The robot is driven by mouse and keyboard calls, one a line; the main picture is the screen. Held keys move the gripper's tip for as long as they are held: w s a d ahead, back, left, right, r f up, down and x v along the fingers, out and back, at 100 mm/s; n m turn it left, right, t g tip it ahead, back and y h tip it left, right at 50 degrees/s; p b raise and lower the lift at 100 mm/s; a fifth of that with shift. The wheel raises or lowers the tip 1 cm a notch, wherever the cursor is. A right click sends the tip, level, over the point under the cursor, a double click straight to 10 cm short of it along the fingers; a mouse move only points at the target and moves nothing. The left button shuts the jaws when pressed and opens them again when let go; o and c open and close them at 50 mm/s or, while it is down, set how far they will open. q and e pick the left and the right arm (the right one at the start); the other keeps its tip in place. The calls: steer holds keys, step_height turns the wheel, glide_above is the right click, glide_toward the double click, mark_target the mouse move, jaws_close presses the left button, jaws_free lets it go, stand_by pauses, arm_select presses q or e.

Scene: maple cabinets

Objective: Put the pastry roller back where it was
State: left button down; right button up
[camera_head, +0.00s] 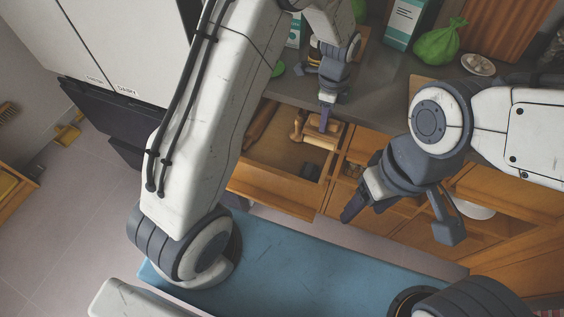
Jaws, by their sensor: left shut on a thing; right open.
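My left gripper (324,117) reaches down from the counter side over an open wooden drawer (272,198). It is shut on the pastry roller (315,139), a light wooden tool with a short cross piece. The roller is at the drawer's far right part; I cannot tell whether it touches the drawer floor. The gripper hides part of it. My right gripper (402,213) is open and empty, fingers wide apart, in front of the cabinets to the right of the drawer.
A long brown wooden piece (261,121) lies at the drawer's left side, and a small dark item (311,171) lies near its right. The counter (382,82) holds a green bag (440,43), a bowl (478,64) and cartons (404,22). A blue mat (290,270) lies in front.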

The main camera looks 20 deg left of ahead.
arm_select(q)
steer(key=shift+f, duration=0.5)
steer(key=s+a+f+p, duration=0.1)
steer(key=a+f, duration=0.2)
steer(key=s+a+f+p, duration=0.1)
steer(key=s+a+f, duration=0.1)
steer(key=a+f, duration=0.2)
steer(key=s+a+f+p, duration=0.1)
steer(key=a+f, duration=0.2)
steer(key=a, duration=0.1)
steer(key=shift+s+f, duration=0.15)
steer(key=shift+f, duration=0.3)
arm_select(e)
step_height(320, 180, up, 2)
steer(key=shift+r, duration=0.2)
